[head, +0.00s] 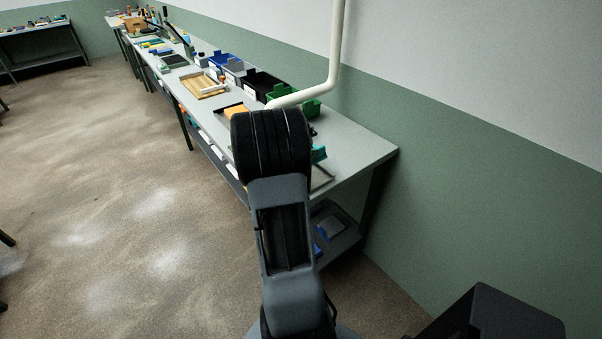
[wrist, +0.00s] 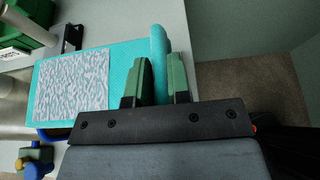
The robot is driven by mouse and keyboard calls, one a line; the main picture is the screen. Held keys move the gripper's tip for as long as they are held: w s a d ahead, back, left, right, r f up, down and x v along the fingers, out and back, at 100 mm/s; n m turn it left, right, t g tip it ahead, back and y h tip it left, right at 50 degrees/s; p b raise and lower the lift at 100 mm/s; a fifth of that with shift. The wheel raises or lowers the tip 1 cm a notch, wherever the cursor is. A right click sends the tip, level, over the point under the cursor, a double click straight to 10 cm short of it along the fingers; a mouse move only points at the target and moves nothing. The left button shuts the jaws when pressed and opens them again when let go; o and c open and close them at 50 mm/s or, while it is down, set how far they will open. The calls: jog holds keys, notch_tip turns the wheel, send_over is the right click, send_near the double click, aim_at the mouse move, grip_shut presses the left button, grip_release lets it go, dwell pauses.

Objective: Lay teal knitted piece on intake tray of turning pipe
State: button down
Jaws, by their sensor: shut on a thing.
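In the wrist view, a flat teal piece (wrist: 125,58) spreads left of my fingers, with a grey-and-white flecked panel (wrist: 70,88) on it. A rounded teal edge (wrist: 159,48) stands between the two green finger pads of my gripper (wrist: 160,78), which is shut on it. In the head view, my arm hides the gripper; a bit of teal (head: 319,154) shows just right of the arm, over the bench. A cream pipe (head: 338,55) comes down the wall and bends toward the bench behind my arm. I cannot tell which part is its intake tray.
The long grey bench (head: 352,148) runs along the green wall. Blue (head: 222,61), black (head: 262,82) and green (head: 310,107) bins stand at its back. A wooden tray (head: 203,87) lies further along. In the wrist view, a green bin (wrist: 30,22) is at upper left.

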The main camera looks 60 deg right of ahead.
jog(key=shift+f+p, duration=0.3)
jog(key=shift+f, duration=4.1)
jog(key=shift+f, duration=0.2)
jog(key=c, duration=1.1)
grip_release()
